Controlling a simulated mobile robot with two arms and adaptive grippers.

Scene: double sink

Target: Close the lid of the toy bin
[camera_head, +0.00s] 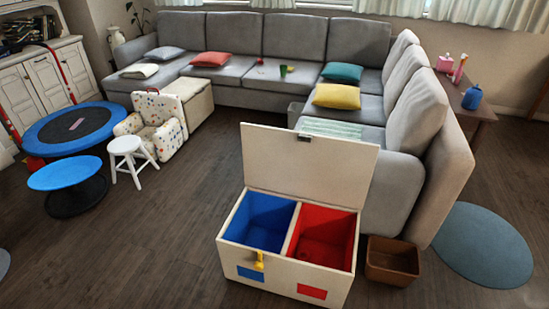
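The toy bin (233,259) is a cream box on the floor in the lower middle of the head view. Inside it are a blue compartment (262,218) on the left and a red compartment (322,238) on the right. Its cream lid (308,165) stands up, open, at the back edge. A small dark catch shows at the top of the lid, and a yellow latch (259,261) is on the front. Both compartments look empty as far as I see into them. Neither of my grippers is in view.
A brown box (391,261) stands close to the bin's right side. The grey sectional sofa (402,180) is behind and right of the bin. A white stool (127,146) and blue trampoline (75,128) are at left. Wooden floor (140,235) left of the bin is clear.

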